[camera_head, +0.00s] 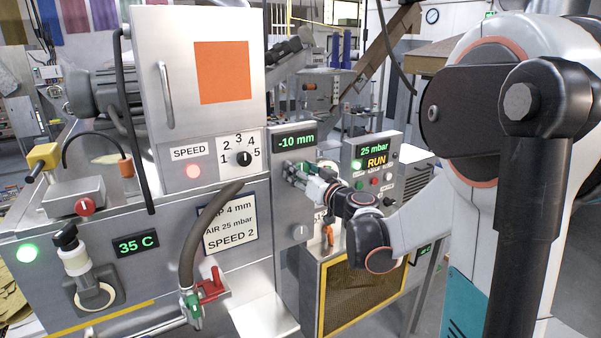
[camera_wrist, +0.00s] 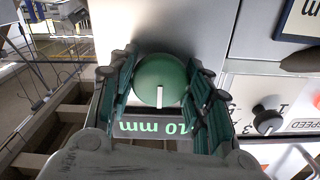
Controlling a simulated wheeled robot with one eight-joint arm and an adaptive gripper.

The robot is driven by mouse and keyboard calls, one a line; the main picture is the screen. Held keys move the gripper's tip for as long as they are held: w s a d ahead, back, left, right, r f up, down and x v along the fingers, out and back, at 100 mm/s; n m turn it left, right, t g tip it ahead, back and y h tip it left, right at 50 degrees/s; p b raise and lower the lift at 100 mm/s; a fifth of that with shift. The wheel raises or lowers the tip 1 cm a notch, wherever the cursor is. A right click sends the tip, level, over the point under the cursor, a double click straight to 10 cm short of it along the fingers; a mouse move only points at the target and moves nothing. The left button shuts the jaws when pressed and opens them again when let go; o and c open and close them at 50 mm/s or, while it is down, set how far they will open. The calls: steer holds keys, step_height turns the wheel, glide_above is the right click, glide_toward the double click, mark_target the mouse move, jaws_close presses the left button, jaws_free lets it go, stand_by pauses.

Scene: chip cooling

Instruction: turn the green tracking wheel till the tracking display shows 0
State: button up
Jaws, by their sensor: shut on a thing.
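The green tracking wheel (camera_wrist: 160,78) is a round knob with a white pointer mark, on a grey panel in the wrist view. My gripper (camera_wrist: 163,88) has its green-padded fingers on both sides of the wheel and is shut on it. In the head view my gripper (camera_head: 300,173) reaches the panel just below the tracking display (camera_head: 295,140), which reads -10 mm. The wheel is mostly hidden behind the fingers there. The display also shows partly in the wrist view (camera_wrist: 157,128), upside down between the fingers.
Left of the display is a speed dial (camera_head: 244,158). A card (camera_head: 229,223) reads AIR 25 mbar and SPEED 2. At right a control box (camera_head: 375,165) shows 25 mbar and RUN. A hose (camera_head: 200,235) hangs at the front, beside a red valve handle (camera_head: 211,286).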

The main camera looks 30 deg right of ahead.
steer(key=shift+m, duration=0.4)
steer(key=m+b, duration=0.2)
steer(key=m, duration=0.1)
steer(key=shift+f, duration=0.1)
steer(key=m+b, duration=0.2)
steer(key=m, duration=0.3)
steer(key=shift+b, duration=0.35)
steer(key=m+b, duration=0.1)
steer(key=m, duration=0.3)
steer(key=shift+m, duration=0.4)
steer(key=m+b, duration=0.1)
steer(key=m, duration=0.3)
steer(key=shift+m+b, duration=0.3)
steer(key=shift+b, duration=0.1)
steer(key=m+b, duration=0.1)
steer(key=m, duration=0.3)
steer(key=shift+m, duration=0.3)
steer(key=m, duration=0.4)
steer(key=shift+b, duration=0.35)
steer(key=m, duration=0.4)
steer(key=shift+m+b, duration=0.3)
steer(key=shift+m, duration=2.1)
